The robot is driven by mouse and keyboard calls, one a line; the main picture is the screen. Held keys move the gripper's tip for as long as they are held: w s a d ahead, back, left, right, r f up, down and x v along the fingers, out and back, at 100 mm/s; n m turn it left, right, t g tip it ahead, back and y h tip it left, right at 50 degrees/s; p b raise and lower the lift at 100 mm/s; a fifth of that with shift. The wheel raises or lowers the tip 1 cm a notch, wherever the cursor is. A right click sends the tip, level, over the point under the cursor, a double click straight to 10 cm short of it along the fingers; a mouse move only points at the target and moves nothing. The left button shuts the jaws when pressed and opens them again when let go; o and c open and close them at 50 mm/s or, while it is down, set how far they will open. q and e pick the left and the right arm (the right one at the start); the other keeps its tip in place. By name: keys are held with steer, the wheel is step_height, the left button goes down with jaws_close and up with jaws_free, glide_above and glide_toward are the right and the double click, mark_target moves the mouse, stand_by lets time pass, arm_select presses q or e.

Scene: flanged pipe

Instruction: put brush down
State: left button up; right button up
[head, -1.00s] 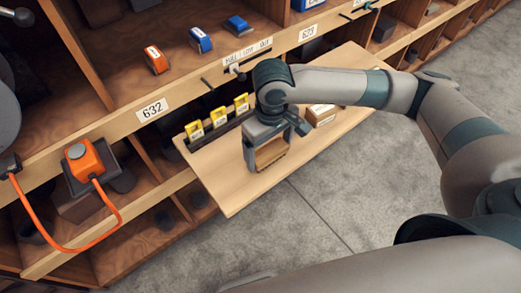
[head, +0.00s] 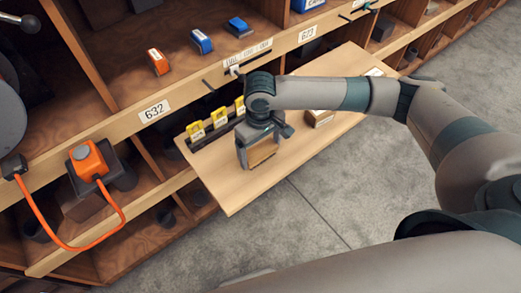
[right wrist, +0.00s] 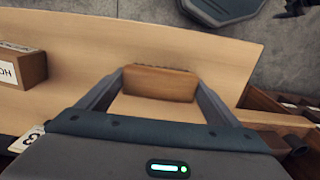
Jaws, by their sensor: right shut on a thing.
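The wooden brush (head: 261,155) is a brown block between the fingers of my right gripper (head: 257,154), over the pull-out wooden board (head: 230,195). In the right wrist view the brush (right wrist: 160,83) spans between the two fingers, with a dark, bristle-like edge on its far side. My right gripper (right wrist: 155,92) is shut on it. The brush is low over the board; I cannot tell whether it touches. My left gripper is not in view.
Yellow tagged holders (head: 220,117) stand in a dark rack on the board's left. A small cardboard box (head: 320,117) sits right of my gripper. The board's front corner is bare. An orange device (head: 87,160) with a cable hangs at left, below shelves with orange and blue boxes.

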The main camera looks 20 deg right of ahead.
mark_target(260, 150)
steer(key=shift+f, duration=0.6)
steer(key=shift+f, duration=0.1)
steer(key=o, duration=1)
steer(key=shift+o, duration=0.2)
steer(key=shift+r, duration=0.55)
step_height(260, 150, up, 11)
steer(key=b, duration=0.2)
steer(key=shift+b, duration=0.3)
